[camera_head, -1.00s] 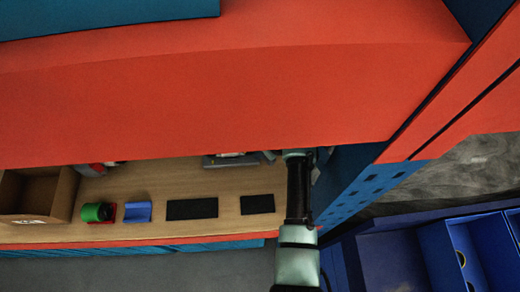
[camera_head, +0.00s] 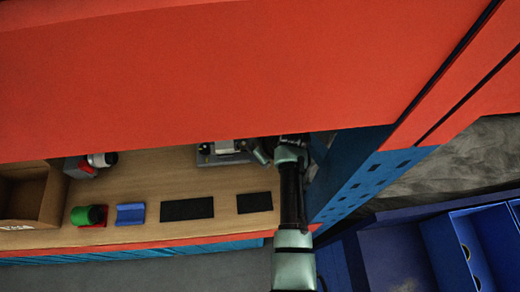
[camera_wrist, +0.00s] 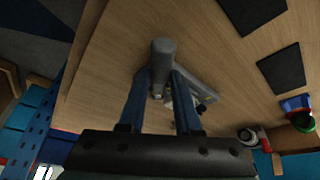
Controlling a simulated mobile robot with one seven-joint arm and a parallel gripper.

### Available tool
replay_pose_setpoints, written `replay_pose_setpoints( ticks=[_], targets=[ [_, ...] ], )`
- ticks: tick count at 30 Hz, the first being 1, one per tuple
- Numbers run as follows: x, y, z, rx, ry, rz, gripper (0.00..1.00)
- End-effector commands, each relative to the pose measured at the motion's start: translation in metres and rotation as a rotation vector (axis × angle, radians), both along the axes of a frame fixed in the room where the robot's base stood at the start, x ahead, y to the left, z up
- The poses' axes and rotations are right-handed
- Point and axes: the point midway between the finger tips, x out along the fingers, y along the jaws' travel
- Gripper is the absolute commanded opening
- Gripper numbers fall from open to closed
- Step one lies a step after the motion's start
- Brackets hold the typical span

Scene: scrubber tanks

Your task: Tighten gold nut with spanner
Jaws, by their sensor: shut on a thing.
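In the wrist view, the two blue fingers of my gripper (camera_wrist: 163,78) are closed around a grey, round-ended bar, which looks like the spanner (camera_wrist: 163,50). Behind it is a grey plate (camera_wrist: 203,90) with small metal parts on it. The same fixture shows partly in the head view (camera_head: 222,154), beside my wrist and under the orange overhang. My fingertips are hidden in the head view. I cannot make out the gold nut in either view, nor whether the spanner is around it.
An orange overhang (camera_head: 200,80) covers the back of the wooden bench (camera_head: 150,175). Two black pads (camera_head: 187,209), a blue holder (camera_head: 130,214), a green roll (camera_head: 88,215), a red-and-grey item (camera_head: 90,164) and a cardboard box (camera_head: 45,213) sit left. A blue perforated panel (camera_head: 365,180) stands close right.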

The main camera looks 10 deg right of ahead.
Motion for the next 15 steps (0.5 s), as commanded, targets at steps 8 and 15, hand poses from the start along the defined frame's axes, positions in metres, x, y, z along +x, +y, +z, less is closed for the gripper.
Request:
replay_pose_setpoints(
  ticks=[8,15],
  targets=[
    [-0.007,0.012,0.003,0.000,0.000,-0.179,0.00],
    [-0.011,0.023,0.001,-0.001,-0.002,-0.361,0.00]
  ],
)
